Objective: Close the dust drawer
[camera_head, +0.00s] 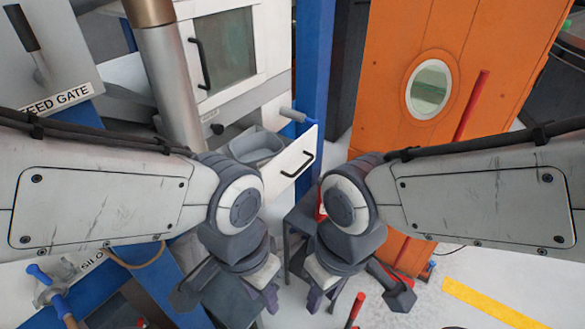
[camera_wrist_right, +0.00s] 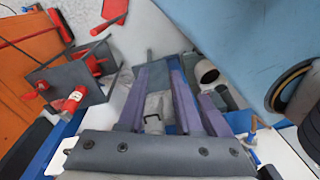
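The dust drawer (camera_head: 291,166) appears to be the white-fronted drawer with a black bar handle (camera_head: 298,165), in the middle of the head view. It stands pulled out from the white machine, with its grey tray (camera_head: 257,147) showing behind the front. My left gripper (camera_head: 264,292) hangs below and nearer than the drawer, empty, its fingertips apart. My right gripper (camera_head: 325,298) is also below and nearer, clear of the drawer. In the right wrist view its purple fingers (camera_wrist_right: 162,100) are apart with nothing held between them.
A blue post (camera_head: 314,65) rises just behind the drawer. An orange housing with a round window (camera_head: 429,89) stands at the right. A silver pipe (camera_head: 170,85) and a feed gate sign (camera_head: 57,98) are at the left. A dark stand with red parts (camera_wrist_right: 75,80) shows in the wrist view.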

